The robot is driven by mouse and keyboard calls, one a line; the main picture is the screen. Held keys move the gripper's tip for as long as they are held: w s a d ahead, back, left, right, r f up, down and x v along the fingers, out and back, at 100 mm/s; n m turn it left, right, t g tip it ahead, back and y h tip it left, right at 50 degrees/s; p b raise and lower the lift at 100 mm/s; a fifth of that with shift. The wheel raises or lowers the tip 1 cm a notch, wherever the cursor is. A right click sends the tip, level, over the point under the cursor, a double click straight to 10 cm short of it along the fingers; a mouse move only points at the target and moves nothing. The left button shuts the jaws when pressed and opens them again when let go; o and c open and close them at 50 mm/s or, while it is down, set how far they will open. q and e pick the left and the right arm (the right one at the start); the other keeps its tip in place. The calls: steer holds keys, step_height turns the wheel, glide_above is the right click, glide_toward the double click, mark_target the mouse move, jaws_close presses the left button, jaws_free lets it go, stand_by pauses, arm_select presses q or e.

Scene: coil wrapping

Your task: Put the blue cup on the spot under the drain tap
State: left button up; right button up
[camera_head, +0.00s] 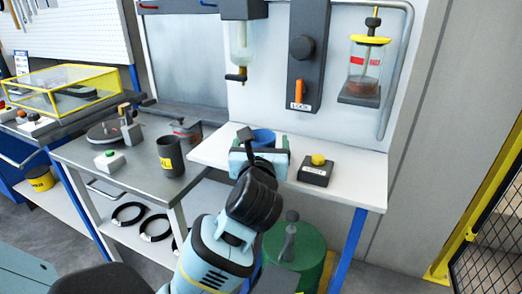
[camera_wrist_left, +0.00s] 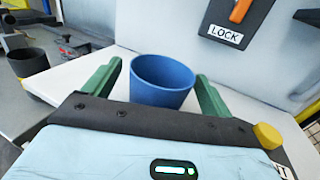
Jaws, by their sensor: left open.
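The blue cup (camera_head: 263,136) stands upright on the white counter (camera_head: 218,151), and its rim and front wall show in the left wrist view (camera_wrist_left: 162,82). My left gripper (camera_head: 260,152) is open, with green fingers on the left and right of the cup in the left wrist view (camera_wrist_left: 158,76). I see no clear sign of the fingers pressing on the cup. The drain tap (camera_head: 237,77) hangs under a clear vessel on the wall, behind and slightly left of the cup. I cannot make out a marked spot beneath it; my gripper hides part of the counter. My right gripper is not in view.
A black box with a yellow button (camera_head: 317,161) stands right of the cup. A dark cup (camera_head: 170,157) stands on the grey table to the left. The LOCK panel (camera_head: 304,60) and a yellow-lidded jar (camera_head: 366,65) hang on the wall above. A green drum (camera_head: 300,258) stands below.

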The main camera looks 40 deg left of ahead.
arm_select(q)
steer(key=shift+w+a, duration=0.1)
steer(key=shift+w, duration=0.05)
steer(key=c, duration=1.1)
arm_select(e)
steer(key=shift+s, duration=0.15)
